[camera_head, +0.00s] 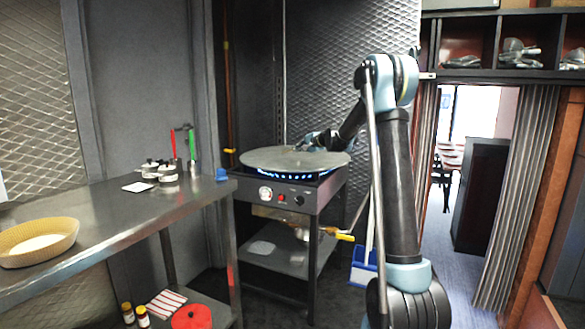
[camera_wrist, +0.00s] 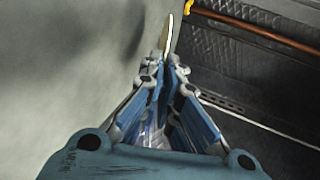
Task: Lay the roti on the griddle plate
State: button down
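The griddle plate (camera_head: 285,160) is a wide, dark grey disc on a stove, with blue flames showing under its rim. In the wrist view its grey surface (camera_wrist: 60,60) fills the left side. My gripper (camera_head: 318,142) is low over the plate's far right part. In the wrist view my gripper (camera_wrist: 167,64) has its blue fingers close together, with a thin, pale tan piece sticking out between the tips. This looks like the roti (camera_wrist: 168,34), seen nearly edge-on. In the head view I cannot make out the roti. I cannot tell whether it touches the plate.
A steel counter (camera_head: 130,222) runs along the left, bearing a woven basket (camera_head: 62,228) with a pale inside, small lidded jars (camera_head: 168,173) and a white card (camera_head: 138,187). The stove (camera_head: 285,195) has knobs in front. A blue dustpan (camera_head: 363,266) stands at its right.

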jog(key=shift+s+f, duration=0.1)
jog(key=shift+f, duration=2.05)
jog(key=c, duration=2)
grip_release()
jog(key=shift+o, duration=0.2)
jog(key=shift+v, duration=4)
